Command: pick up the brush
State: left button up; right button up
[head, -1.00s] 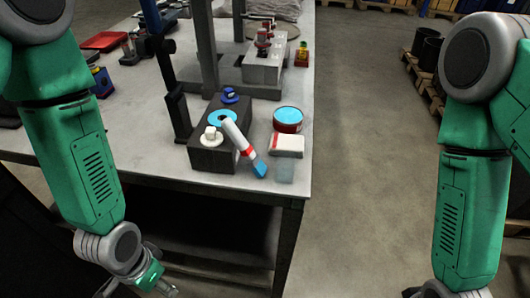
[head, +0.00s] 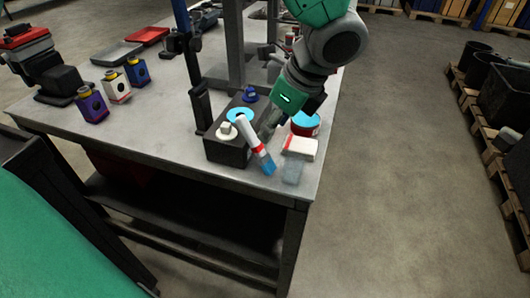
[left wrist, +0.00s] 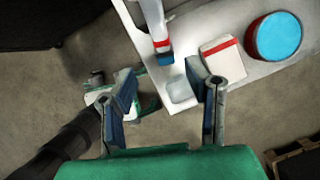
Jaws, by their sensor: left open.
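The brush (head: 252,142), with a white handle, red band and blue bristle end, leans tilted against the dark block (head: 226,150), bristles down toward the table's near edge. My left gripper (head: 268,130) hangs just right of the handle in the head view. In the left wrist view my left gripper (left wrist: 162,80) is open, with nothing between its fingers. There the brush (left wrist: 160,35) lies beyond the fingertips, its bristle end near the gap. Whether a finger touches it I cannot tell. My right gripper is not in view.
A blue-topped tin (head: 306,130), a white box with red trim (head: 301,148) and a translucent block (head: 292,173) stand right of the brush. Several bottles (head: 92,105) stand at the table's left. The near table top (head: 165,135) is clear left of the dark block.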

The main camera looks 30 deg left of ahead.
aim_at(262, 149)
pick_arm(q)
jog(key=f, duration=0.3)
jog(key=shift+w+a+f, duration=0.2)
jog(key=shift+f, duration=0.2)
jog(key=shift+s+a+f+b, duration=0.1)
jog(key=shift+a+f+b, duration=0.2)
jog(key=shift+a, duration=0.2)
jog(key=x, duration=0.2)
jog(key=b+x, duration=0.1)
jog(key=x, duration=0.2)
jog(key=shift+a+r, duration=0.1)
jog(key=shift+a, duration=0.3)
jog(key=shift+w, duration=0.2)
jog(key=shift+d, duration=0.35)
jog(key=shift+s+d, duration=0.1)
grip_shut()
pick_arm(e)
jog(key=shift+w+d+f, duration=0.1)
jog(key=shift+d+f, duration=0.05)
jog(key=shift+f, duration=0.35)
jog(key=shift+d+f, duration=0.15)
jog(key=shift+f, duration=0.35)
